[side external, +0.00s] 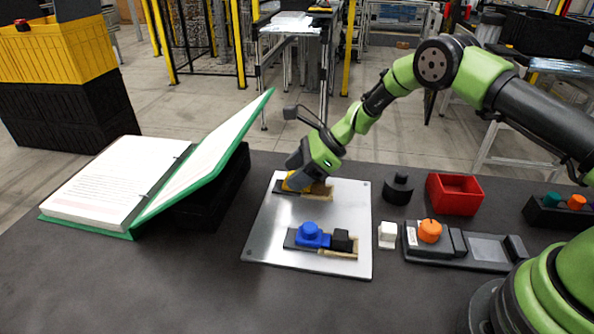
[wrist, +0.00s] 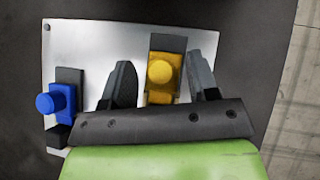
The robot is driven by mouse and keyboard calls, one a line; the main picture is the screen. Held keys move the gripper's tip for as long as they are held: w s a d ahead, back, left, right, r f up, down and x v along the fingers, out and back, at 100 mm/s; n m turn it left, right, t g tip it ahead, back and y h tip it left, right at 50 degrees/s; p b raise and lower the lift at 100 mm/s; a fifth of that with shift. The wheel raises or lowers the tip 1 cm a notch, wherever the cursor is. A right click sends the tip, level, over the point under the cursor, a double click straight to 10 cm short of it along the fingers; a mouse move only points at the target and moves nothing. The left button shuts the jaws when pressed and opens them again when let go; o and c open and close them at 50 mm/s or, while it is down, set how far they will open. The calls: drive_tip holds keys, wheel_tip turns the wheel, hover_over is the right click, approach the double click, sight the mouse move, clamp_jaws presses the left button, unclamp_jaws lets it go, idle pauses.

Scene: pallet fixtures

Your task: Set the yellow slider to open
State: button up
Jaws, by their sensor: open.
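The yellow slider (wrist: 163,72) sits in its dark track on the metal plate (wrist: 100,45), between my fingers in the wrist view. My gripper (wrist: 160,75) is open, with one finger on each side of the yellow slider and a gap showing on both sides. In the side view my gripper (side external: 297,182) is low over the far part of the plate (side external: 275,235) and hides most of the yellow slider (side external: 290,184). The blue slider (side external: 312,235) sits in a second track on the near part of the plate, with a black block at the track's right end.
A green binder (side external: 190,180) lies open on the left. To the right of the plate are a black knobbed piece (side external: 398,190), a red bin (side external: 454,195), a white block (side external: 388,234) and a dark fixture with an orange knob (side external: 430,231). The table's front left is clear.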

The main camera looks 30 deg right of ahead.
clamp_jaws()
drive_tip(key=shift+w+a, duration=0.65)
drive_tip(key=shift+w, duration=0.15)
unclamp_jaws()
drive_tip(key=v, duration=1)
drive_tip(key=shift+r, duration=0.1)
